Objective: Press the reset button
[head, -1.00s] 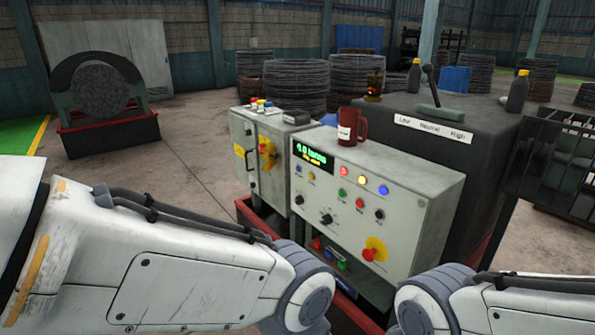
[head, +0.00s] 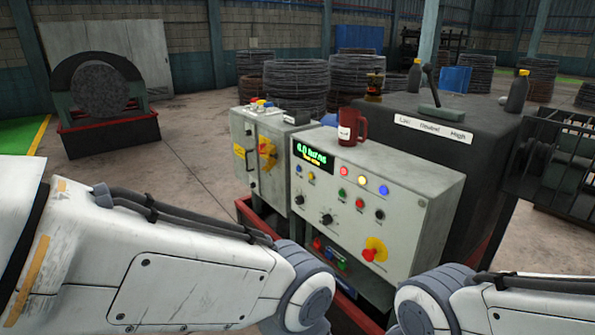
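The grey control panel (head: 405,205) stands in front of me, with a lit green display (head: 312,157) at its upper left. Its face carries several coloured buttons, lamps and black knobs, including a green button (head: 341,193), a red button (head: 360,203) and a large red knob on a yellow disc (head: 372,251). I cannot read any label that marks the reset button. My two arms come in from the lower left and lower right, below and in front of the panel. Neither gripper shows in the head view.
A red mug (head: 353,126) sits on the panel's top. A lever (head: 429,87) and bottles stand on the dark housing behind. A mesh guard (head: 565,165) is at right.

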